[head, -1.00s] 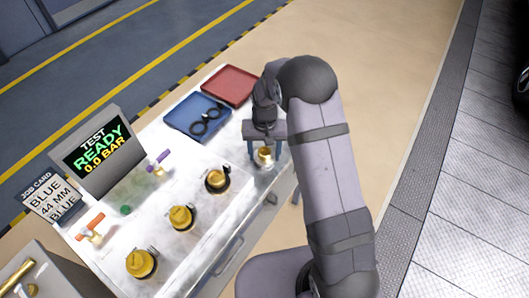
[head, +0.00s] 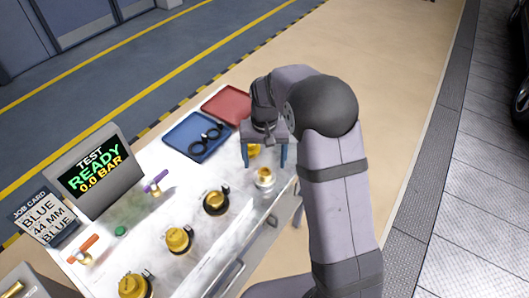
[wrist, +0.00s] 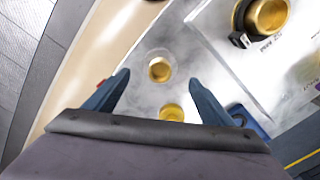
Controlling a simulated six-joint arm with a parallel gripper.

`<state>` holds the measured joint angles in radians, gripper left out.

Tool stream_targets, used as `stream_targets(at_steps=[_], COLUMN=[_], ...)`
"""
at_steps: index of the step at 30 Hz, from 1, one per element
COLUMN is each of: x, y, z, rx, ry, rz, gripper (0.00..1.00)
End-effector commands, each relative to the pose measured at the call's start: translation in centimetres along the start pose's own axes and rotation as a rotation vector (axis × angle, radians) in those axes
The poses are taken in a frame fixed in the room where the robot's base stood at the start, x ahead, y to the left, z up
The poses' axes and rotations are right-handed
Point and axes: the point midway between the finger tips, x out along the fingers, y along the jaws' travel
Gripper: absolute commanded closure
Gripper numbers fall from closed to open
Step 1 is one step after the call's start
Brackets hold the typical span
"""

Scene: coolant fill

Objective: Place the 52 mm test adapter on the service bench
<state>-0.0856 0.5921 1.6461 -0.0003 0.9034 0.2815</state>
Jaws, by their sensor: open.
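My gripper (head: 265,164) is open and empty above the far right end of the white service bench (head: 165,209). A gold adapter in a clear ring (head: 264,178) stands upright on the bench just below the fingertips, apart from them. It also shows beyond the fingertips in the wrist view (wrist: 160,69). A second gold piece (head: 254,151) shows between the fingers in the head view; the wrist view shows it near the jaws (wrist: 172,112), partly hidden by my gripper. No size marking is legible, so I cannot tell which piece is the 52 mm one.
Several gold fittings with black collars (head: 178,239) stand along the bench front. A blue tray (head: 185,145) holds black rings; a red tray (head: 227,106) lies behind it. A test display (head: 94,170) reads "READY 0.0 BAR". The job card (head: 46,217) reads "BLUE 44 MM BLUE".

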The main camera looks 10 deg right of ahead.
Motion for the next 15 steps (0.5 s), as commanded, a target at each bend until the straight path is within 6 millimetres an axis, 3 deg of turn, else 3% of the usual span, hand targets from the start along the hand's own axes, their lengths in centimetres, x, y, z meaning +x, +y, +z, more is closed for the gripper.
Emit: stream_targets(at_steps=[7,15], x=[-3.5,-4.9], y=[0.0,0.0], z=[-0.1,0.0], rx=[0.000,0.000], ry=[0.003,0.001], rz=[-0.001,0.000], gripper=[0.24,0.24])
